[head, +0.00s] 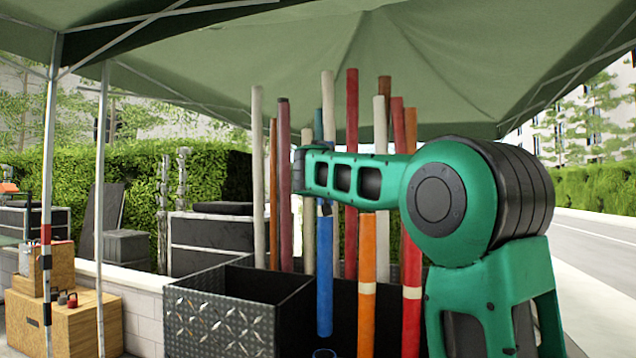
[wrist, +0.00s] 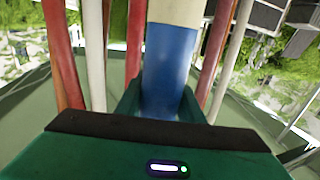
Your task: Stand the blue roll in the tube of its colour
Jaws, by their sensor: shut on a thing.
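The blue roll (head: 324,275) hangs upright below my forearm in the head view, in front of the dark box. My gripper (wrist: 160,104) is shut on the roll, with a green jaw on each side of it in the wrist view. There the blue roll (wrist: 169,65) fills the middle, with a cream stretch beyond it. A small blue rim (head: 324,353), which looks like the top of a blue tube, shows at the bottom edge of the head view. It lies almost straight below the roll in the picture, with a gap between. The rest of that tube is out of frame.
Several tall red, brown and cream rolls stand close behind the blue roll. Orange (head: 367,285) and red rolls (head: 411,290) with pale bands stand to its right. A black chequer-plate box (head: 222,325) is at the left. A canopy (head: 300,50) hangs overhead.

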